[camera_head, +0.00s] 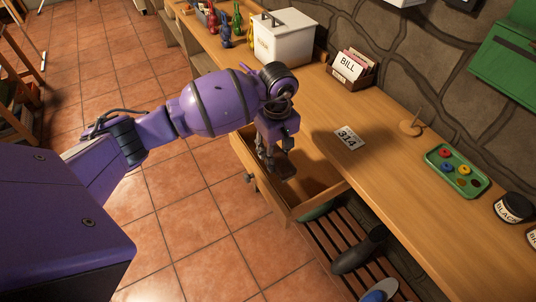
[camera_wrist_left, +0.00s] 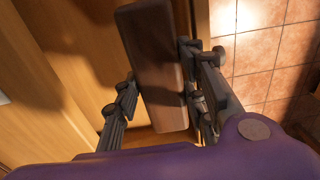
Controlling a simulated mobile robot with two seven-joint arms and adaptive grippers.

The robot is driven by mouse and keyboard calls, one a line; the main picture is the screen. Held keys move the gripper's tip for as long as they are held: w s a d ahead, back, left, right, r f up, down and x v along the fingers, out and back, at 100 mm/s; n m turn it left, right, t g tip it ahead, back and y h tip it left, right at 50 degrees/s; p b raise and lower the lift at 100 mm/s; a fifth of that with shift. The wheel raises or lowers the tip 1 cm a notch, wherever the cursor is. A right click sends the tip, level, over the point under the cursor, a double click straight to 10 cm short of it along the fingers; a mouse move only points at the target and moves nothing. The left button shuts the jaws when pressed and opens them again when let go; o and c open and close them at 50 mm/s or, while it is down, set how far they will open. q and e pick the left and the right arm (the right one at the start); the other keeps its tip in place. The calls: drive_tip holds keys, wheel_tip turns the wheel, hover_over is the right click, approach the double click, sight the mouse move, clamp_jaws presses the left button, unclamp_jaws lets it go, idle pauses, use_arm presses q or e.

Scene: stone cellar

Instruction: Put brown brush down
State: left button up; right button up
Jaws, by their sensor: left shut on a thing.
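My left gripper (camera_head: 271,157) is above the open drawer (camera_head: 322,207) of the wooden bench. It is shut on the brown brush (camera_head: 284,169), which hangs below the fingers over the drawer opening. In the left wrist view the brush (camera_wrist_left: 158,75) shows as a long brown block between the two fingers of the left gripper (camera_wrist_left: 160,85). Its bristles cannot be made out. I cannot tell whether the brush touches the drawer floor. My right gripper is not in view.
On the bench (camera_head: 385,165) lie a "314" card (camera_head: 347,139), a wooden peg stand (camera_head: 410,127), a green tray (camera_head: 442,172) with rings and a black jar (camera_head: 514,208). A bill box (camera_head: 345,80) and a white box (camera_head: 283,42) stand behind. Shoes (camera_head: 357,254) sit on a slatted rack below.

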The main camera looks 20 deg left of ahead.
sight(281, 153)
use_arm(q)
drive_tip(key=w+f, duration=0.1)
drive_tip(key=w+d+f, duration=0.1)
drive_tip(key=shift+w+f, duration=0.3)
drive_tip(key=shift+f, duration=0.1)
drive_tip(key=shift+w+f, duration=0.1)
drive_tip(key=shift+f, duration=1.5)
drive_tip(key=shift+f, duration=0.2)
drive_tip(key=o, duration=1.3)
drive_tip(key=shift+o, duration=0.2)
wheel_tip(281, 153, up, 12)
drive_tip(key=shift+r, duration=0.2)
